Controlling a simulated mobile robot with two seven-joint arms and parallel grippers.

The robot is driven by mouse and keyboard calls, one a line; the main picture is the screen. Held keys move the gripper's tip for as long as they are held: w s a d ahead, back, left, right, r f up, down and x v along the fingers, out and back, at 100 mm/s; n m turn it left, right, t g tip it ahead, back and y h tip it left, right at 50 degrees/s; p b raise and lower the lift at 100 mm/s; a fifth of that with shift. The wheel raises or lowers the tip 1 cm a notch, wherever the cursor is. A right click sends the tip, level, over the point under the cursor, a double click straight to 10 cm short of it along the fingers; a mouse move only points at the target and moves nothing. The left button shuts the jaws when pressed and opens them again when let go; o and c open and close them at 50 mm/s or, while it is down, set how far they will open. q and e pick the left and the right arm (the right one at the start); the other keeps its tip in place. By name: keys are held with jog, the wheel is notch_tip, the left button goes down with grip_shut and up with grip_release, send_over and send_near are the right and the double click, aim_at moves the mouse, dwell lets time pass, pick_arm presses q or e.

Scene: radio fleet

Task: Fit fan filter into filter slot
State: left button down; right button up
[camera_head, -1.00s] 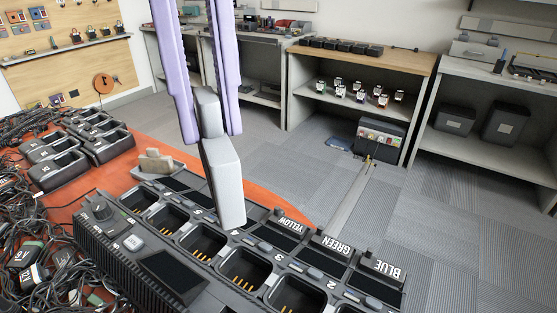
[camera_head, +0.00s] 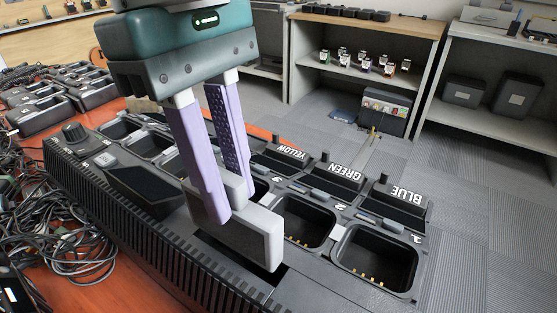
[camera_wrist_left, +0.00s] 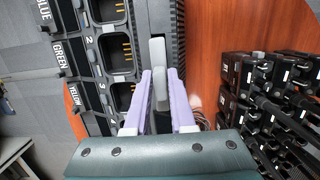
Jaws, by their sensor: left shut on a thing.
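My left gripper (camera_head: 228,203) is shut on the fan filter, a pale grey rounded block (camera_head: 250,242), between its two lavender fingers. The filter also shows between the fingers in the left wrist view (camera_wrist_left: 158,72). In the head view it hangs tilted over the near side of a long black charging dock (camera_head: 70,165). A dark rectangular opening that looks like the filter slot (camera_head: 271,274) shows just below and beside the filter's lower edge. The filter hides most of this opening, and I cannot tell whether it touches the dock. My right gripper is not in view.
The dock has several charging pockets, with labels BLUE (camera_head: 403,194), GREEN and YELLOW behind them. A knob (camera_head: 74,133) and a dark panel (camera_head: 148,190) lie to the left. Tangled cables (camera_head: 50,230) cover the orange table at the left. Shelves stand beyond the floor.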

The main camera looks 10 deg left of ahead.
aim_at(234, 228)
pick_arm(q)
notch_tip(234, 228, down, 5)
jog(key=b, duration=0.2)
jog(key=shift+s+f+b, duration=0.1)
jog(key=shift+f+b, duration=0.1)
jog(key=shift+b, duration=0.2)
jog(key=shift+f, duration=0.25)
jog(key=shift+r, duration=0.1)
jog(key=c, duration=0.8)
grip_release()
jog(key=shift+o, duration=0.2)
jog(key=shift+r, duration=0.35)
jog(key=r, duration=0.3)
jog(key=a+r, duration=0.1)
jog(key=r, duration=0.3)
jog(key=r+p, duration=0.1)
jog(key=r, duration=0.3)
jog(key=shift+w+a+r, duration=0.15)
jog(key=shift+w+a, duration=0.15)
jog(key=shift+w, duration=0.05)
jog(key=shift+d, duration=0.1)
